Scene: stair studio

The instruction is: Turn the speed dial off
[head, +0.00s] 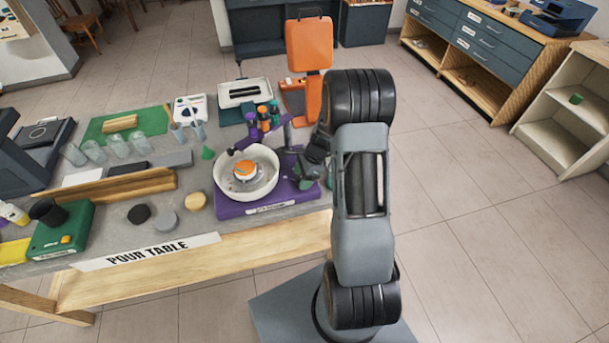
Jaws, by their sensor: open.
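A purple machine (240,209) stands on the grey table, with a white round bowl (222,180) on top and a white label on its front edge. An orange-topped round piece (245,169) sits in the middle of the bowl. My gripper (308,170) is over the right part of the purple base, just right of the bowl. It is open; I see nothing held in it. I cannot make out the speed dial for sure; my gripper and arm cover part of the machine's right side. Whether the gripper touches the machine cannot be told.
A purple arm with coloured bottles (262,115) rises behind the bowl. An orange stand (309,45) is behind my gripper. A green box (70,232) with an orange knob, discs, glasses (95,151) and a wooden rail (120,190) fill the left. Floor at right is clear.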

